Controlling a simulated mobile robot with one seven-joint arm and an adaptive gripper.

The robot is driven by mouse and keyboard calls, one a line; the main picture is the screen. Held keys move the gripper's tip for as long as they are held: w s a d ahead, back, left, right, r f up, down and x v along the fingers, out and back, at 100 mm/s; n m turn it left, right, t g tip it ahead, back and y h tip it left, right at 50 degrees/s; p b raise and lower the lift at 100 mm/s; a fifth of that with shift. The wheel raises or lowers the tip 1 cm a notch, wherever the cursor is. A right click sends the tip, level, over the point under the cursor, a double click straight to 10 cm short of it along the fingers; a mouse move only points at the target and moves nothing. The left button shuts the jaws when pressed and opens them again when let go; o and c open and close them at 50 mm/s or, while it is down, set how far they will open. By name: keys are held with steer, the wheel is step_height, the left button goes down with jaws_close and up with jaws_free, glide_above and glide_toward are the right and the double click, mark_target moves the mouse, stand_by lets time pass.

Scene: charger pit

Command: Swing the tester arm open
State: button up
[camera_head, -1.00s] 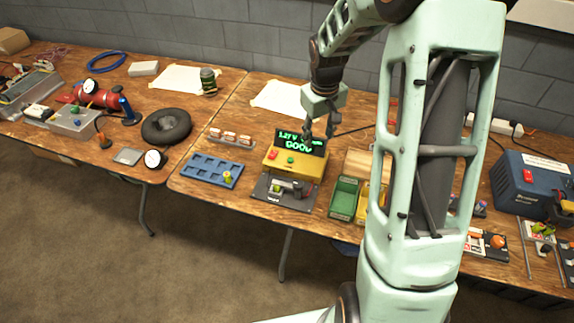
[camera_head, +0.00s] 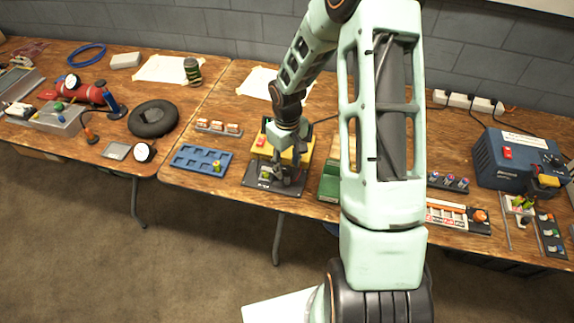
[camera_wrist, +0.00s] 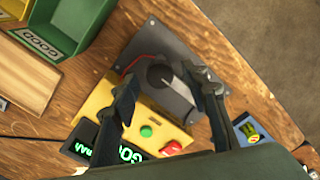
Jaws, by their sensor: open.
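The battery tester is a yellow box (camera_wrist: 160,122) with a green button, a red button and a lit green display (camera_wrist: 110,152), mounted with a dark grey plate (camera_wrist: 185,50). On the plate, a dark rounded part that looks like the tester arm (camera_wrist: 158,76) shows between my fingers in the wrist view. My gripper (camera_wrist: 170,95) is open, one finger on each side of that part; I cannot tell whether either finger touches it. In the head view my gripper (camera_head: 283,180) is low over the tester plate (camera_head: 262,188) and hides much of the tester.
A green bin (camera_wrist: 62,25) marked GOOD stands beside the tester. A blue tray (camera_head: 190,160) holding a small yellow-green cell (camera_head: 216,166) lies on the other side. A blue power unit (camera_head: 510,160) stands at the right. The table's front edge is close to the plate.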

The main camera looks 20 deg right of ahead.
steer(key=shift+f, duration=0.35)
steer(key=shift+c, duration=0.6)
jaws_close()
